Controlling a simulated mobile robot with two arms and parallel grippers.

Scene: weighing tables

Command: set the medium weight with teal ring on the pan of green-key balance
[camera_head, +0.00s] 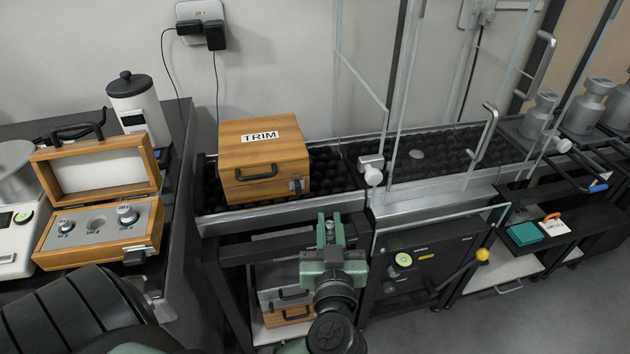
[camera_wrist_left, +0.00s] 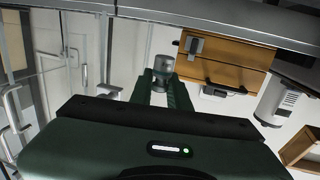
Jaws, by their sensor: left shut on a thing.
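My left gripper (camera_head: 330,228) is in front of the roller bench, below the TRIM box. In the left wrist view its green fingers (camera_wrist_left: 162,88) are shut on a small metal weight (camera_wrist_left: 163,68) with a teal band. In the head view the weight is hard to make out between the fingers. A white balance with a green key (camera_head: 22,217) stands at the far left, cut by the picture edge. My right gripper is not in view.
An open wooden case (camera_head: 100,260) holds two weights with an empty hole between them. A white canister (camera_head: 140,110) stands behind it. The TRIM box (camera_head: 262,150) sits on the rollers. A glass-framed bench and large weights (camera_head: 540,112) are to the right.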

